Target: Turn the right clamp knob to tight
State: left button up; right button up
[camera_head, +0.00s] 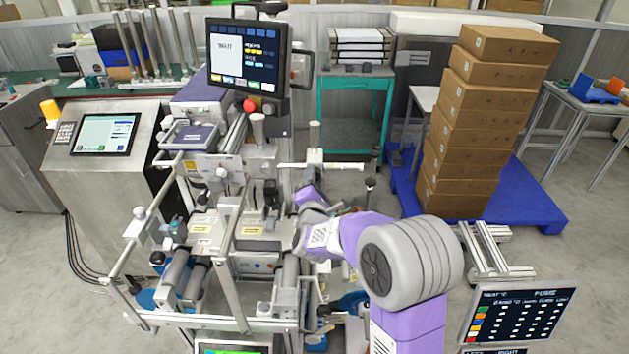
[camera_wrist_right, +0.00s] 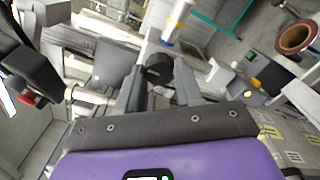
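A black knob (camera_wrist_right: 158,68) shows in the right wrist view, just beyond and between the two grey fingers of my right gripper (camera_wrist_right: 158,82). The fingers are apart, with what look like small gaps beside the knob; I cannot tell whether either touches it. In the head view my right arm reaches in from the lower right, and my right gripper (camera_head: 303,198) is at the machine's middle, its fingertips hard to make out. A black clamp part (camera_head: 270,193) stands just left of it. The knob's tight or loose setting cannot be read. My left gripper is not in view.
A monitor (camera_head: 248,58) with a red button stands above the machine. Metal rails and rollers (camera_head: 228,260) fill its front. A control cabinet (camera_head: 110,160) is at left. Stacked boxes (camera_head: 480,120) stand on a blue pallet (camera_head: 530,205) at right. A brown-cored reel (camera_wrist_right: 296,38) shows in the wrist view.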

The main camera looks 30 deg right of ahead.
jog(key=shift+c, duration=1.2)
jog(key=shift+m+b, duration=2.5)
jog(key=shift+m, duration=9.4)
